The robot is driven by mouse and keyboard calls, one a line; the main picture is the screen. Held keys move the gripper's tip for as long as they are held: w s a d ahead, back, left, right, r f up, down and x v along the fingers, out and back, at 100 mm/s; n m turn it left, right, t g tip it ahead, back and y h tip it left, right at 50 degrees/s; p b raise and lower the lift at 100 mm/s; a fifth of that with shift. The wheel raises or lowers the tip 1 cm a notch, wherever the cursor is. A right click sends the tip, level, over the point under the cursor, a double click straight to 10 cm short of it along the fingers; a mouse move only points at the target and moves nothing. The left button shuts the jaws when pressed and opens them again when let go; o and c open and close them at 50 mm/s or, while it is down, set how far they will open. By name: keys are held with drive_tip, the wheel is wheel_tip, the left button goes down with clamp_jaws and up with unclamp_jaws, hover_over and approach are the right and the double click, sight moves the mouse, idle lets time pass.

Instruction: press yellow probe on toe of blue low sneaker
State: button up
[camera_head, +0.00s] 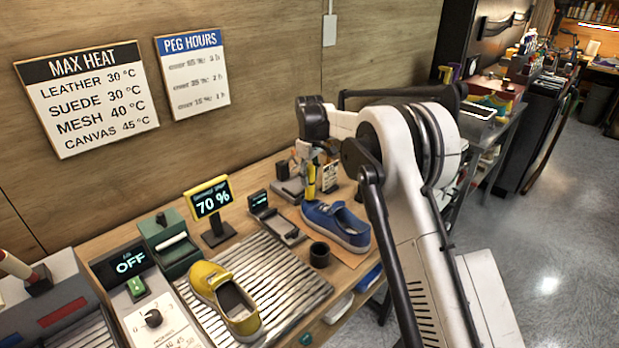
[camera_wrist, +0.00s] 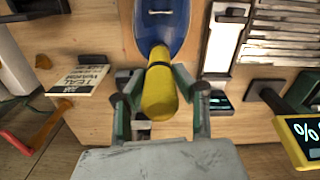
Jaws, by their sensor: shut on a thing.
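My gripper (camera_head: 313,160) is shut on the yellow probe (camera_head: 311,181), which points down over the toe end of the blue low sneaker (camera_head: 342,226). In the wrist view the yellow probe (camera_wrist: 158,94) sits between my fingers, and its dark-banded far end overlaps the blue sneaker (camera_wrist: 163,18). I cannot tell whether the tip touches the toe or is just above it. The blue sneaker stands upright on the bench, right of the ribbed rack. Part of it lies outside the wrist view.
A yellow sneaker (camera_head: 226,296) rests on the ribbed metal rack (camera_head: 275,268). A dark cup (camera_head: 320,254) stands in front of the blue sneaker. A 70 % display (camera_head: 212,200) stands behind the rack. A small card (camera_wrist: 78,78) stands left of the probe in the wrist view.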

sight(310, 165)
drive_tip(key=shift+r, duration=0.1)
drive_tip(key=shift+r+p, duration=1.1)
drive_tip(key=shift+r, duration=2.3)
